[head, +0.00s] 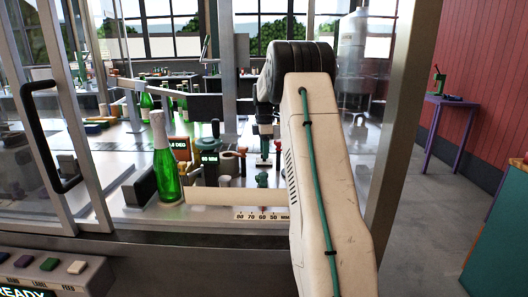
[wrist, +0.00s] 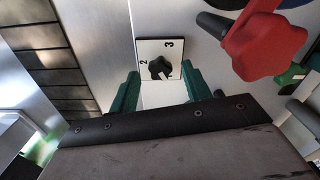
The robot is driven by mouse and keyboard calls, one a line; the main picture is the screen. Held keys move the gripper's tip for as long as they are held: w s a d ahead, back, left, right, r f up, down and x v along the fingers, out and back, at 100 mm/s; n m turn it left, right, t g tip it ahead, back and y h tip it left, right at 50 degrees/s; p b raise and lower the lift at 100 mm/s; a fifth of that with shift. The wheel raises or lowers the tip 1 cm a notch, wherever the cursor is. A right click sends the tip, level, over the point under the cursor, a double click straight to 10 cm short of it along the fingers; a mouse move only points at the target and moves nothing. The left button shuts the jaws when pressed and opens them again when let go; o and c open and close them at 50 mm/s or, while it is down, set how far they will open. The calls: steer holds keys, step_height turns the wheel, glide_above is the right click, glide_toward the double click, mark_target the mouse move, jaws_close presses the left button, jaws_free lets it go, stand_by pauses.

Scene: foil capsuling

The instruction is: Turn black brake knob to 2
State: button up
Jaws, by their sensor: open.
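The black brake knob (wrist: 159,68) sits on a square white plate (wrist: 146,46) marked 2 and 3 in the wrist view. A pale mark shows on the knob, but I cannot read clearly which number it faces. My gripper (wrist: 160,71) is open, with one green finger on each side of the knob in that view. Its fingers appear apart from the knob; how far above the plate they are is hard to tell. In the head view my gripper (head: 265,157) is small, reaching down inside the machine, and I cannot make out the knob there.
A red knob (wrist: 262,45) stands right of the plate. In the head view a green bottle (head: 167,168) stands left, near a millimetre scale (head: 262,216). A framed glass door (head: 62,130) with a black handle and a post (head: 400,120) flank my arm.

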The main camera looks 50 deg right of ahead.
steer(key=shift+f, duration=0.45)
steer(key=c, duration=1)
steer(key=shift+m, duration=0.3)
